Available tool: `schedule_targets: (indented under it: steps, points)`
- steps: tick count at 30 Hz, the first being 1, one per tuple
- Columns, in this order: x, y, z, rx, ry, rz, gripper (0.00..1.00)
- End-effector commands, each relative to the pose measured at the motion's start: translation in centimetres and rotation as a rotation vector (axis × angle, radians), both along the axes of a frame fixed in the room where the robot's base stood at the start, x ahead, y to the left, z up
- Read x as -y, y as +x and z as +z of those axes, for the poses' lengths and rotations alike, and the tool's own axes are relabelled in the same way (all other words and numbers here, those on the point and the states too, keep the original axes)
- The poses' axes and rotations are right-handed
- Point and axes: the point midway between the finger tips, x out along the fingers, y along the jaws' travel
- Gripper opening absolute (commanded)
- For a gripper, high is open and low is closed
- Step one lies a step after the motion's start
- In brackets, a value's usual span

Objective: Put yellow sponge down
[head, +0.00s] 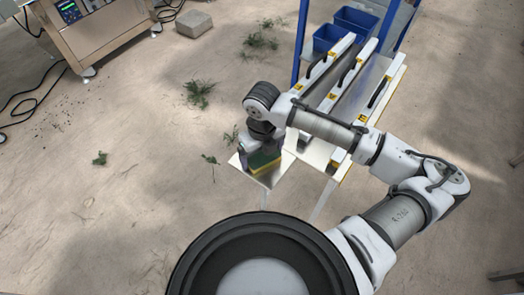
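The yellow sponge (266,163), with a green top, shows in the head view under the end of my arm. My gripper (257,152) points down and appears shut on it, though the fingertips are small and partly hidden. The sponge is over a small white panel (277,176) in front of the long machine. I cannot tell whether it touches the panel or is held just above it.
Long grey-white panels with black handles (348,75) lie behind and right of my gripper. Blue bins (355,20) stand in a blue frame at the back. Plant debris (199,93) lies on the floor. A metal machine (95,30) stands at upper left, a concrete block (194,24) beside it.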

Motion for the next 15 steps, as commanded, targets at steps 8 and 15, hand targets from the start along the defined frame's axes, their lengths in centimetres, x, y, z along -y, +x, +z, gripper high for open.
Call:
schedule_targets:
  steps: [8, 15]
  points:
    - [0.0, 0.0, 0.1, 0.0, 0.0, 0.0, 1.0]
    - [0.0, 0.1, 2.4, 0.004, 0.0, 0.0, 1.0]
